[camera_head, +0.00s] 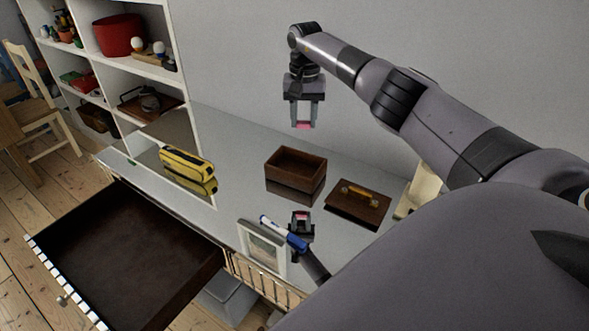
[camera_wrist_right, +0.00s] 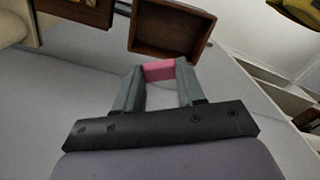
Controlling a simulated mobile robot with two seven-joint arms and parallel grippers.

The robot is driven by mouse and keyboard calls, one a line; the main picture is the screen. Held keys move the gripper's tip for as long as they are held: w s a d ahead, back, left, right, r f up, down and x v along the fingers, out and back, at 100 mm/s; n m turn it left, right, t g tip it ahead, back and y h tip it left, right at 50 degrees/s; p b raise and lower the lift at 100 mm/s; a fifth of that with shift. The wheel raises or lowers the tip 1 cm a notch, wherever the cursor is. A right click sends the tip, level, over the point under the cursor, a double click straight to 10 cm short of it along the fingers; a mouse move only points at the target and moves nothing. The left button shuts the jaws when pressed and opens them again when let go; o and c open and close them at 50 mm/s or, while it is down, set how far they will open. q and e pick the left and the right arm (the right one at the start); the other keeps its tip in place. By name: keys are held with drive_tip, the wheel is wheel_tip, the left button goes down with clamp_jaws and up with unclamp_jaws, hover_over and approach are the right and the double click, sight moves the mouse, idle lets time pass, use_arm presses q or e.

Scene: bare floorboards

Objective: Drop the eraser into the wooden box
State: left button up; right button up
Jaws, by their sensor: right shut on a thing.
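The pink eraser (camera_head: 303,126) is between the fingertips of my right gripper (camera_head: 304,120), which is shut on it. The gripper points down and holds the eraser in the air above and behind the open brown wooden box (camera_head: 296,180). The box stands upright on the glossy grey top and looks empty. In the right wrist view the eraser (camera_wrist_right: 158,71) sits between the two fingertips (camera_wrist_right: 159,74), with the box (camera_wrist_right: 172,50) beyond it. The eraser is apart from the box.
A wooden lid with a handle (camera_head: 358,205) lies right of the box. A yellow case (camera_head: 187,164) stands left. A blue-and-white marker (camera_head: 284,233) and a framed picture (camera_head: 262,248) are at the front. A dark drawer (camera_head: 130,255) is open. A shelf (camera_head: 150,70) stands back left.

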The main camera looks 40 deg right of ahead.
drive_tip(key=shift+f, duration=0.55)
wheel_tip(320, 180, down, 5)
drive_tip(key=b, duration=0.3)
drive_tip(key=o, duration=1.1)
drive_tip(key=shift+r, duration=0.2)
wheel_tip(320, 180, up, 7)
drive_tip(key=shift+f+b, duration=0.1)
drive_tip(key=shift+b, duration=0.35)
